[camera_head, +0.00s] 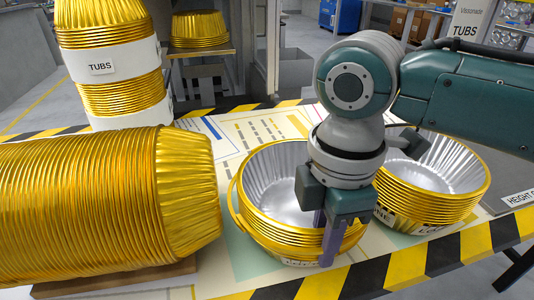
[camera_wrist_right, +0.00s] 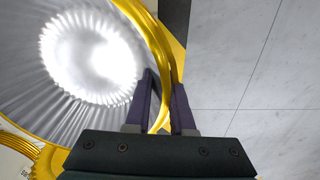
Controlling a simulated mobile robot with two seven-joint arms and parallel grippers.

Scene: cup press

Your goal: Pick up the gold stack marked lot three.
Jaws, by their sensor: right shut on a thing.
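A stack of gold tubs (camera_head: 262,228) with silver insides stands upright at the front middle of the table; the small label low on its front is too small and cut off to read. My right gripper (camera_head: 326,236) reaches down over its right front rim. In the right wrist view the fingers (camera_wrist_right: 164,100) are on either side of the gold rim (camera_wrist_right: 158,50), shut on it. My left gripper is not in view.
A long gold stack (camera_head: 80,205) lies on its side on a brown board (camera_head: 120,284) at left. A banded stack labelled "TUBS" (camera_head: 110,62) stands behind it. The table's striped front edge (camera_head: 390,270) is close to my right gripper.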

